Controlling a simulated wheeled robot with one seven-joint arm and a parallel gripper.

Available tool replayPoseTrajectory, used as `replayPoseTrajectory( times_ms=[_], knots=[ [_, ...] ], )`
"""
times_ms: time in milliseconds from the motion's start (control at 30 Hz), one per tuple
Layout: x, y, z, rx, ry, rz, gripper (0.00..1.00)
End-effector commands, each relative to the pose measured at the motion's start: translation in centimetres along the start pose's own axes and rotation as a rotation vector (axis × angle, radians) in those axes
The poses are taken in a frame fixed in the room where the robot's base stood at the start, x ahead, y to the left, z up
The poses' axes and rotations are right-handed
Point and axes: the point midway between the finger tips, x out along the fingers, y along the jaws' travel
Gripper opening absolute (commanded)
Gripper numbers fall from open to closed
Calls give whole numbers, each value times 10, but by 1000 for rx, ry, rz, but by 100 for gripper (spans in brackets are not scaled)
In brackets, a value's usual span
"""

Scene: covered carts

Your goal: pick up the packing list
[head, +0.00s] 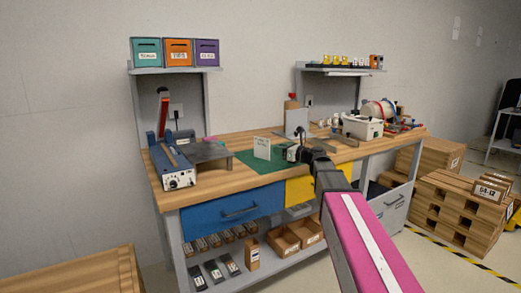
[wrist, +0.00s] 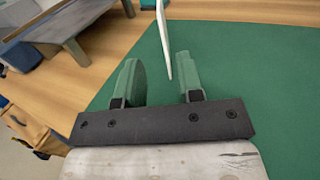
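A cream-white card, likely the packing list (head: 262,148), stands upright on the green mat (head: 240,160) on the workbench in the head view; its print is too small to read. In the wrist view the card (wrist: 163,38) shows as a thin white edge, its near end between my fingers and close to the right one. My gripper (head: 291,152) is just right of the card in the head view. In the wrist view my gripper (wrist: 158,68) is open, with green finger pads apart. I cannot tell whether a pad touches the card.
A blue sealing machine (head: 172,165) and a grey raised plate (head: 207,152) stand left of the mat. A shelf with several coloured boxes (head: 177,52) hangs above the left end.

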Motion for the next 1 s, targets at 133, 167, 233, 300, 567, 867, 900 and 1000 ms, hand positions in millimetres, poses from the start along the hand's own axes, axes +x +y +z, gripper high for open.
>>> replayPoseTrajectory(
  times_ms=[133, 167, 233, 300, 567, 867, 900, 1000],
  knots=[
    [26, -1, 0, -1, 0, 3, 34],
    [30, -2, 0, -1, 0, 2, 34],
    [37, -1, 0, -1, 1, 2, 34],
    [41, -1, 0, -1, 1, 2, 34],
    [65, -5, 3, -1, 0, 1, 34],
    [92, -5, 4, -1, 1, 0, 34],
    [92, -4, 4, -1, 1, 0, 34],
    [91, -4, 4, -1, 1, 0, 34]
  ],
)
